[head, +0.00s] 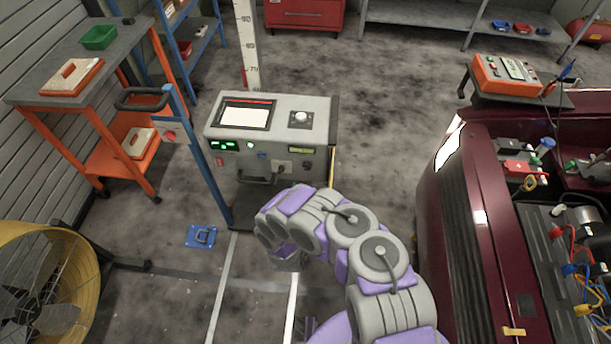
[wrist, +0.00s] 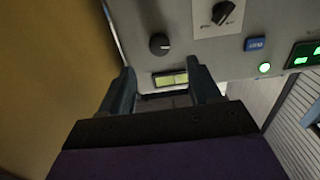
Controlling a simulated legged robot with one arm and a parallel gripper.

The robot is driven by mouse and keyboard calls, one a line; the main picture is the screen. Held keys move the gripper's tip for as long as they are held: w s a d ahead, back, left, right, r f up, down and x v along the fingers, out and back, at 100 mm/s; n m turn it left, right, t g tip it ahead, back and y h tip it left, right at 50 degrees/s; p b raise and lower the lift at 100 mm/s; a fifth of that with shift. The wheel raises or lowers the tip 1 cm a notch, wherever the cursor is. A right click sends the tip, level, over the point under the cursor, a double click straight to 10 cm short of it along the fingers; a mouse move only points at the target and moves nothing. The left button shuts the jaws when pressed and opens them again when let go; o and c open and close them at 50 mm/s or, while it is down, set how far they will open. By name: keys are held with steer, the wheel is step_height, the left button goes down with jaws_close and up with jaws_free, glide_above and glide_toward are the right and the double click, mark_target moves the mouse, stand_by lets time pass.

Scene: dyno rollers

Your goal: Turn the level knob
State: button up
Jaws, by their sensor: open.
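The machine (head: 250,130) stands ahead with a grey front panel. In the wrist view the panel shows upside down, with a round black knob (wrist: 160,43) just beyond my fingertips. A larger black selector knob (wrist: 223,14) with a pointer is at the top. I cannot read which knob is labelled level. A yellow-green window (wrist: 170,78) lies between my fingers in the picture. My gripper (wrist: 160,80) is open and empty, its two dark fingers apart and pointing at the panel. No contact with a knob shows. In the head view my arm hides the fingers.
A dark red car (head: 470,220) with its engine bay open stands at right. An orange cart (head: 75,90) and a blue post (head: 200,160) are left of the machine, a yellow fan (head: 45,285) at lower left. The panel also has a blue button (wrist: 256,44) and green light (wrist: 264,68).

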mark_target(306, 169)
steer(key=w+b, duration=0.1)
steer(key=w, duration=0.1)
steer(key=w+b, duration=0.1)
steer(key=w, duration=0.2)
steer(key=w+b, duration=0.1)
steer(key=w, duration=0.1)
steer(key=shift+w+d+f, duration=0.1)
steer(key=shift+w+d, duration=0.1)
steer(key=shift+d, duration=0.05)
steer(key=shift+w, duration=0.65)
steer(key=shift+c, duration=0.2)
steer(key=shift+a, duration=0.1)
steer(key=c, duration=1)
steer(key=shift+m+p, duration=0.4)
steer(key=shift+p, duration=0.7)
steer(key=o, duration=1)
steer(key=shift+o, duration=0.2)
